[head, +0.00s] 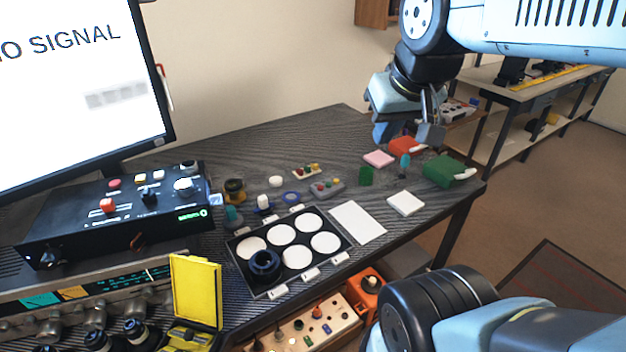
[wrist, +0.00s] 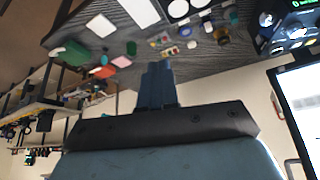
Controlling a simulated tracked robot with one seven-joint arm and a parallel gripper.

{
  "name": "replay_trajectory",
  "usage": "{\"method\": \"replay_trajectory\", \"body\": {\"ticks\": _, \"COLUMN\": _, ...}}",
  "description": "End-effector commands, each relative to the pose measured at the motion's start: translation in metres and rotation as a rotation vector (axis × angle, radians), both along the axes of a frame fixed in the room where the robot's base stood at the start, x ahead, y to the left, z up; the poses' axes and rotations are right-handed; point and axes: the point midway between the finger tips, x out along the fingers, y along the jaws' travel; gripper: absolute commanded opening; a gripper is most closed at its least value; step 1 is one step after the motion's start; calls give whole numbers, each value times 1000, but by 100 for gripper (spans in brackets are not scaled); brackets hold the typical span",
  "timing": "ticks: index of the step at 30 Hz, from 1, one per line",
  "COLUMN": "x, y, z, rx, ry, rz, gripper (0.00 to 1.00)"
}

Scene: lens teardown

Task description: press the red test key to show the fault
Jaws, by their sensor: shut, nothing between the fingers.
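A black control box (head: 70,232) stands on the left of the bench below the monitor. It carries a flat red button (head: 114,183), a raised red-orange button (head: 108,205), white keys, knobs and a small green display; the labels are too small to read, so I cannot tell which is the test key. The monitor (head: 75,70) shows "NO SIGNAL". My gripper (head: 408,138) is in the air over the right end of the bench, far from the box. In the wrist view its blue fingers (wrist: 157,70) are shut and empty, and the box (wrist: 285,38) shows upper right.
A black tray (head: 240,257) with white round pads and a dark lens ring (head: 265,264) lies mid-bench. A yellow case (head: 196,290) stands open in front. Small coloured parts, a white card (head: 358,222) and a green block (head: 444,171) lie to the right.

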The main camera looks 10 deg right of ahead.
Motion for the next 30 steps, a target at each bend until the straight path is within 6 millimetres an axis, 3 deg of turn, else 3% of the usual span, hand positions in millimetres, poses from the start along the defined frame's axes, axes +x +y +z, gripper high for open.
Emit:
{"method": "replay_trajectory", "body": {"ticks": 5, "x": 25, "y": -12, "z": -1, "rx": -45, "ry": -20, "rz": 11, "gripper": 0}}
{"method": "replay_trajectory", "body": {"ticks": 17, "x": 158, "y": -57, "z": -25, "rx": -289, "ry": -143, "rz": 165, "gripper": 0}}
{"method": "replay_trajectory", "body": {"ticks": 23, "x": 221, "y": -65, "z": -50, "rx": -393, "ry": -202, "rz": 301, "gripper": 0}}
{"method": "replay_trajectory", "body": {"ticks": 30, "x": 287, "y": -62, "z": -95, "rx": -477, "ry": -268, "rz": 504, "gripper": 0}}
